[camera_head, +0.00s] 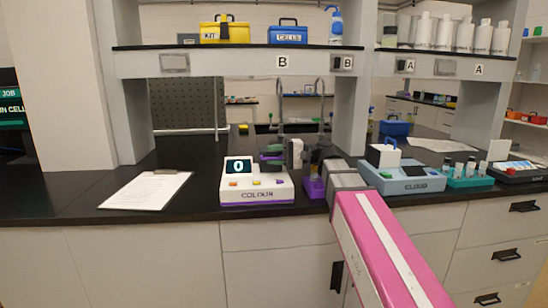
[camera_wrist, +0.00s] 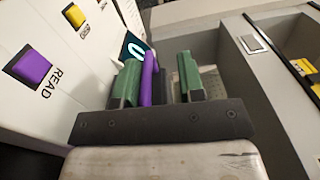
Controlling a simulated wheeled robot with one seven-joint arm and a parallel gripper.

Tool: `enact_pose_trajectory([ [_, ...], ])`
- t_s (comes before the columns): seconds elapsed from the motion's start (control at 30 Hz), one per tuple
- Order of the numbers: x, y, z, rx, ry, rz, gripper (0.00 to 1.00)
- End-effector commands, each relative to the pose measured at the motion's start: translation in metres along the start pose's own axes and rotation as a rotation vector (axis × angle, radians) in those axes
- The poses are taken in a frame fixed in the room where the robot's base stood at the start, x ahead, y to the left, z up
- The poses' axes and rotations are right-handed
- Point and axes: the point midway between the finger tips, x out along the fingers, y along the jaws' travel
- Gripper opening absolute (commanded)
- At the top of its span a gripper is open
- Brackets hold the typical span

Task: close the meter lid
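The white colour meter (camera_head: 256,194) stands on the black bench, its display (camera_head: 238,167) reading 0. In the wrist view its panel shows a purple READ button (camera_wrist: 33,67) and a yellow button (camera_wrist: 74,16). A thin purple plate, seemingly the meter lid (camera_wrist: 149,79), stands raised edge-on between my green fingers. My gripper (camera_wrist: 160,83) is open, with the plate close to the left finger and a clear gap to the right one. I cannot tell whether the left finger touches it. In the head view my gripper (camera_head: 274,156) is at the meter's back right; the lid's hinge is hidden.
A purple block (camera_head: 315,188) stands right of the meter, close to my arm. A blue CLOUD meter (camera_head: 405,182) and a teal vial rack (camera_head: 468,180) are farther right. A clipboard (camera_head: 146,190) lies on the left. A shelf (camera_head: 225,65) hangs above the bench.

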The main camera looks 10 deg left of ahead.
Motion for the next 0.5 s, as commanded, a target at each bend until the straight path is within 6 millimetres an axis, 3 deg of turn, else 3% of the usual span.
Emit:
enact_pose_trajectory([
  [0.27,0.0,-0.037,0.002,-0.003,0.001,0.0,0.36],
  [0.5,0.032,-0.059,0.039,-0.003,-0.001,0.001,0.36],
])
